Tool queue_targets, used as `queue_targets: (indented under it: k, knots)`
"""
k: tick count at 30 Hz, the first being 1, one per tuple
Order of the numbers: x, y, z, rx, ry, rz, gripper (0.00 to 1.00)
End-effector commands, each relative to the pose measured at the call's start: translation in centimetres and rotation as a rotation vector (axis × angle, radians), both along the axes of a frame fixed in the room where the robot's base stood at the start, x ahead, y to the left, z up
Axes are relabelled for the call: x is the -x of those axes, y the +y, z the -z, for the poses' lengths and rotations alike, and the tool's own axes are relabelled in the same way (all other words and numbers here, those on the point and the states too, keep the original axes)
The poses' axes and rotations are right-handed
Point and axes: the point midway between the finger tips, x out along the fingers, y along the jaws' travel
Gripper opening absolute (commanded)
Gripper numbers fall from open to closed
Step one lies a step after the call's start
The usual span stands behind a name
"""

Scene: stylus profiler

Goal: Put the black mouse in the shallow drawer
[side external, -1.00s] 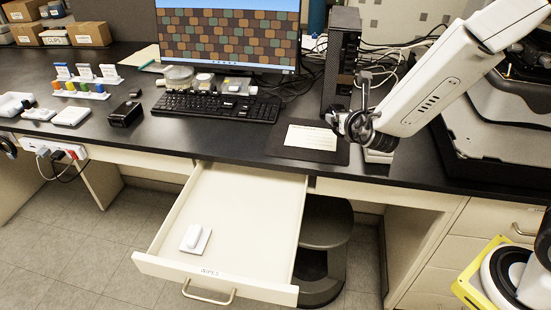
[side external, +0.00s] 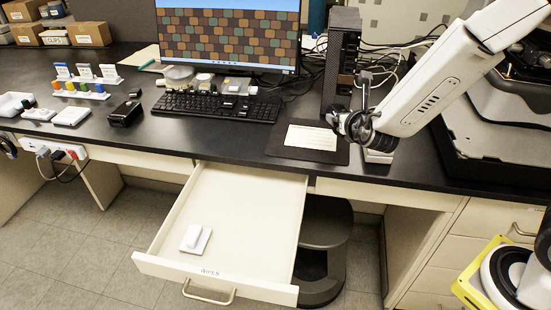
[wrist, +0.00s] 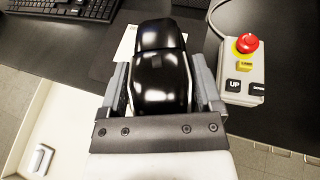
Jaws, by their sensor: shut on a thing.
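The black mouse (wrist: 160,75) is glossy and sits between the two grey fingers of my gripper (wrist: 165,85) in the wrist view. The fingers are shut on its sides. I cannot clearly make out the mouse or the gripper's fingers in the side view. The shallow drawer (side external: 252,190) is cream and pulled open below the desk's front edge. A small white item (side external: 196,238) lies near its front left, and the rest of its floor looks bare. In the wrist view the drawer (wrist: 45,110) shows at the left, to the left of the held mouse.
A dark mat (side external: 275,147) with a pale paper (side external: 312,137) lies on the desk. A keyboard (side external: 218,106) is to its left. A control box (wrist: 246,72) with a red button stands right of the gripper in the wrist view. A dark stool (side external: 325,235) is right of the drawer.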

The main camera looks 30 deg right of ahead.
Motion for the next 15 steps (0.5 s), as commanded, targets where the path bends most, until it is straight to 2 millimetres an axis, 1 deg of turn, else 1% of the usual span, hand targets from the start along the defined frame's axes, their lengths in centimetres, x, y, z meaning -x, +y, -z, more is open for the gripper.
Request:
queue_targets:
  k: [8,15]
  knots:
    - [0.6,-1.0,0.5,0.001,0.000,0.088,0.00]
    - [2.0,-2.9,1.6,0.001,0.002,0.271,0.00]
